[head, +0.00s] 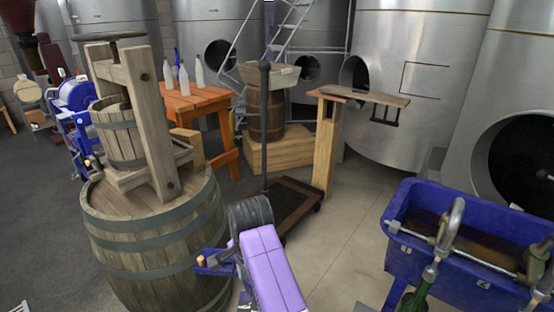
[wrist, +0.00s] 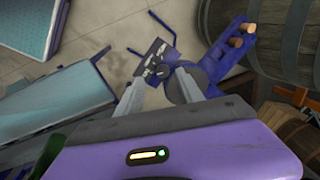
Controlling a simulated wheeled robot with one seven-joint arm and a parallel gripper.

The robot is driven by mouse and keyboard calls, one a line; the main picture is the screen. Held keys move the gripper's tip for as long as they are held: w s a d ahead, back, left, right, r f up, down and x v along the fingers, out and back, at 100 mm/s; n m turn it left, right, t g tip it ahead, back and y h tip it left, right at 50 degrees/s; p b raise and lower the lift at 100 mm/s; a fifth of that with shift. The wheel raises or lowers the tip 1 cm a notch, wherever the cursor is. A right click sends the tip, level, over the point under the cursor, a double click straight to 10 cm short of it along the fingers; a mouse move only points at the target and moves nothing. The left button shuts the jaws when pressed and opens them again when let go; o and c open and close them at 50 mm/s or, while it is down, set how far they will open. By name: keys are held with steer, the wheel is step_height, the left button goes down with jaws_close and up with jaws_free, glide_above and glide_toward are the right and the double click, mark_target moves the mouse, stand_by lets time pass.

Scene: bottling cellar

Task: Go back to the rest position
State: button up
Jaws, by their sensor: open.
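My gripper (wrist: 159,80) shows in the wrist view with its two grey fingers spread apart. Nothing is held between them. Beyond the fingers is a blue stand with a dark metal head (wrist: 152,66) and two light corks (wrist: 243,34). In the head view the purple part of my arm (head: 266,268) is at the bottom middle, and the fingers cannot be made out there. The blue stand with a cork (head: 212,262) shows just left of it, partly hidden by my arm.
A large barrel (head: 150,250) bearing a wooden press (head: 160,120) stands close on the left. A blue filling trough (head: 400,215) with a green bottle (head: 412,300) is at right. Behind are a platform scale (head: 290,200) and an orange table (head: 195,103) with bottles. Open floor (head: 345,240) lies between.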

steer(key=w+r+n+t+y, duration=0.2)
steer(key=w+r+n+t, duration=0.1)
steer(key=w+n+t, duration=0.3)
steer(key=s+d+f+n+t+y, duration=0.1)
steer(key=s+d+n+t, duration=0.2)
steer(key=s+d+t, duration=0.6)
steer(key=s+d+r+h, duration=0.1)
steer(key=s+d, duration=0.4)
steer(key=s, duration=0.8)
steer(key=s+d+r+g+h, duration=0.1)
steer(key=s+d+r, duration=0.2)
steer(key=s, duration=1.1)
steer(key=s+d+r+h, duration=0.1)
steer(key=s+d+r, duration=0.1)
steer(key=s+d, duration=0.7)
steer(key=s, duration=0.4)
steer(key=shift+s+d+g+h, duration=0.15)
steer(key=shift+d+g+h, duration=0.05)
steer(key=shift+g+h, duration=0.2)
